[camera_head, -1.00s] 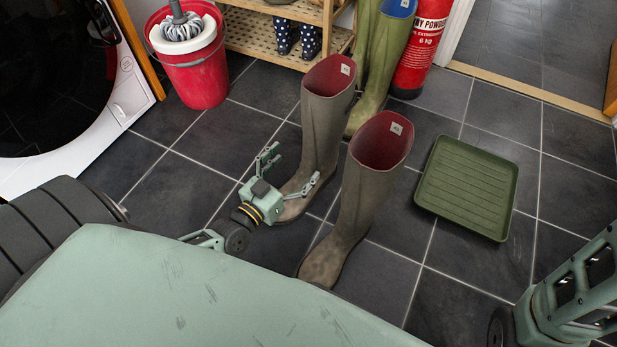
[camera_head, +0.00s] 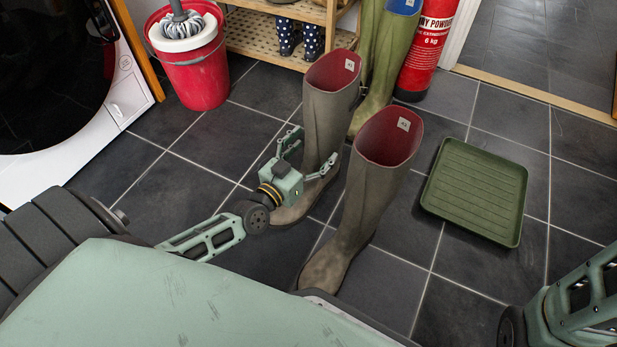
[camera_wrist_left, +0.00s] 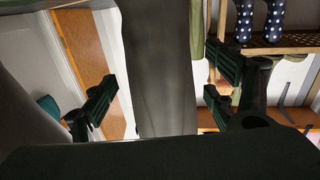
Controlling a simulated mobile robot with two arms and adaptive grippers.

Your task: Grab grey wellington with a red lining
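Two grey-brown wellingtons with red linings stand upright on the floor in the head view. The farther wellington (camera_head: 328,110) is left of the nearer wellington (camera_head: 366,195). My left gripper (camera_head: 314,145) is open at the farther one's lower shaft, just above its foot, with one finger on each side. In the left wrist view, the farther wellington's grey shaft (camera_wrist_left: 160,70) runs between the two spread fingers (camera_wrist_left: 160,98), with gaps on both sides. My right gripper is out of view; only part of my right arm shows at lower right.
A green boot tray (camera_head: 475,190) lies on the tiles at right. Green wellingtons (camera_head: 378,75) and a red fire extinguisher (camera_head: 425,50) stand behind. A wooden rack (camera_head: 262,38) with dotted boots and a red bucket (camera_head: 192,75) are at the back. The washing machine (camera_head: 125,90) is at left.

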